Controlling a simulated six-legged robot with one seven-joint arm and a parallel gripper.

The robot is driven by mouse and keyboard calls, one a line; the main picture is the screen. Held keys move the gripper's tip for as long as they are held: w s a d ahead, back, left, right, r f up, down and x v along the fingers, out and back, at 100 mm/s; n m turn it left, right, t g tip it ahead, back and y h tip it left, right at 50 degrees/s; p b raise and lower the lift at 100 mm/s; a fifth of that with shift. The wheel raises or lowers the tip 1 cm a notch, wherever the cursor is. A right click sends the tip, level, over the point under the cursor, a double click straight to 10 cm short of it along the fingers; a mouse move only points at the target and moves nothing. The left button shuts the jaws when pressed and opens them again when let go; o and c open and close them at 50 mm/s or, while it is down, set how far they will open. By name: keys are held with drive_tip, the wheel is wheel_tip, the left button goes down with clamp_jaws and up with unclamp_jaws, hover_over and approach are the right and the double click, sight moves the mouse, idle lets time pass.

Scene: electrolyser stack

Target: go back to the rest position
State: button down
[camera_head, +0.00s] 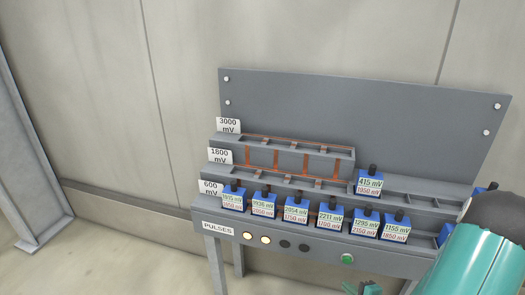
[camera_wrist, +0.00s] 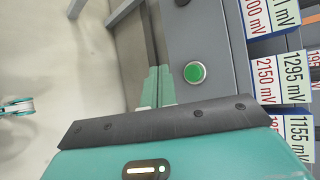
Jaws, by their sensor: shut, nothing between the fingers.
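My gripper shows in the wrist view (camera_wrist: 157,88), its two green fingers together with nothing between them. In the head view its teal fingertips (camera_head: 365,288) are at the bottom edge, in front of and below the stand's front face. The green button (camera_head: 347,259) on that face is close to the fingers; in the wrist view the button (camera_wrist: 194,73) is just right of them, apart from them. My teal arm covers the lower right of the head view and hides the stand's right end.
The grey stepped stand (camera_head: 400,262) carries several blue cells on its front step. One cell (camera_head: 369,182) reading 415 mV sits on the middle step. The top rack (camera_head: 290,157) is empty. Beside the PULSES label (camera_head: 218,228), two lamps are lit and two dark. Floor at left is clear.

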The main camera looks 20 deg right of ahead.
drive_tip(key=w+a+r+n+g+y, duration=0.3)
drive_tip(key=a+r+n+g+y, duration=0.4)
drive_tip(key=a+r+n, duration=0.85)
drive_tip(key=s+a+r+n+h, duration=0.2)
drive_tip(key=s+a+r+h, duration=0.2)
drive_tip(key=r, duration=0.4)
drive_tip(key=s+a+r+n+h, duration=0.3)
drive_tip(key=s+a+r, duration=0.3)
drive_tip(key=r, duration=0.3)
drive_tip(key=shift+s+a+r+h, duration=0.15)
drive_tip(key=shift+s+a+h, duration=0.15)
drive_tip(key=shift+h, duration=0.3)
